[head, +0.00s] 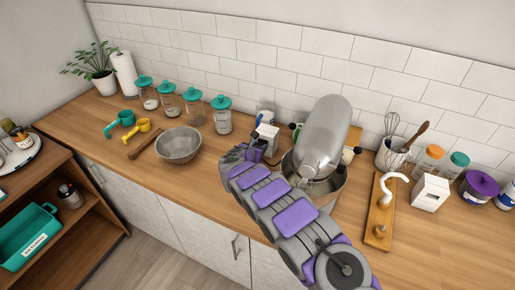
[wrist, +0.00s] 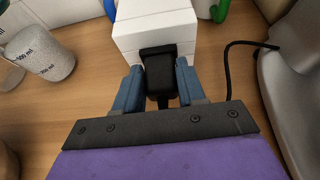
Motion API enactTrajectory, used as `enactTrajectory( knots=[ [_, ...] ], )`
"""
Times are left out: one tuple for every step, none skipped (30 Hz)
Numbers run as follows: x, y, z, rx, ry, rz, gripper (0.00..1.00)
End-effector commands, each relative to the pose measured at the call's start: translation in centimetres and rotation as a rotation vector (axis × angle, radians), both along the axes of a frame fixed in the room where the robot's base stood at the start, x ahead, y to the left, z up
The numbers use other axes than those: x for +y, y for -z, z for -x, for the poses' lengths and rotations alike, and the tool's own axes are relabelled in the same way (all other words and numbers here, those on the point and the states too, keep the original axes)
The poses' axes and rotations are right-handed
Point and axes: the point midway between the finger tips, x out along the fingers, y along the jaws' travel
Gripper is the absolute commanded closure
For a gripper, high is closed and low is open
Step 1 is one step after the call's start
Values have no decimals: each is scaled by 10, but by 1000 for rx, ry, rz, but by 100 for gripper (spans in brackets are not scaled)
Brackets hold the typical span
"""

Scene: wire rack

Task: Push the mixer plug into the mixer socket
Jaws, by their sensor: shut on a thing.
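My gripper (wrist: 160,88) is shut on a black plug (wrist: 159,72), with one blue finger on each side of it. The plug's far end meets or overlaps the near face of a white box (wrist: 153,28), which seems to be the socket. I cannot tell whether its pins are inside. A black cord (wrist: 232,57) loops on the right towards the mixer's grey body (wrist: 303,60). In the head view my gripper (head: 258,152) is just in front of the white box (head: 267,135), left of the silver mixer (head: 326,130). The plug is mostly hidden there.
A metal bowl (head: 178,144) and several teal-lidded jars (head: 222,116) stand to the left. A utensil crock (head: 391,155) and a wooden board with a white hook (head: 380,212) are to the right. A tiled wall (head: 300,65) closes the back.

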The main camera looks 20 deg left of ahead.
Motion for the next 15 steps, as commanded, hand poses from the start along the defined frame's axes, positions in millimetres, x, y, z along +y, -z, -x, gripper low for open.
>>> enactTrajectory(
  knots=[
    [-1, 0, -1, 0, 1, 0, 100],
    [-1, 0, -1, 0, 2, 0, 100],
    [-1, 0, -1, 0, 2, 0, 100],
    [-1, 0, -1, 0, 2, 0, 100],
    [-1, 0, -1, 0, 2, 0, 100],
    [-1, 0, -1, 0, 2, 0, 100],
    [-1, 0, -1, 0, 2, 0, 100],
    [-1, 0, -2, 0, 2, 0, 100],
    [-1, 0, -2, 0, 2, 0, 100],
    [-1, 0, -2, 0, 2, 0, 100],
    [-1, 1, -3, 0, 2, 1, 100],
    [-2, 1, -3, 0, 2, 1, 100],
    [-2, 1, -3, 0, 2, 1, 100],
    [-2, 1, -4, 0, 2, 1, 100],
    [-2, 1, -4, 0, 2, 1, 100]
  ],
)
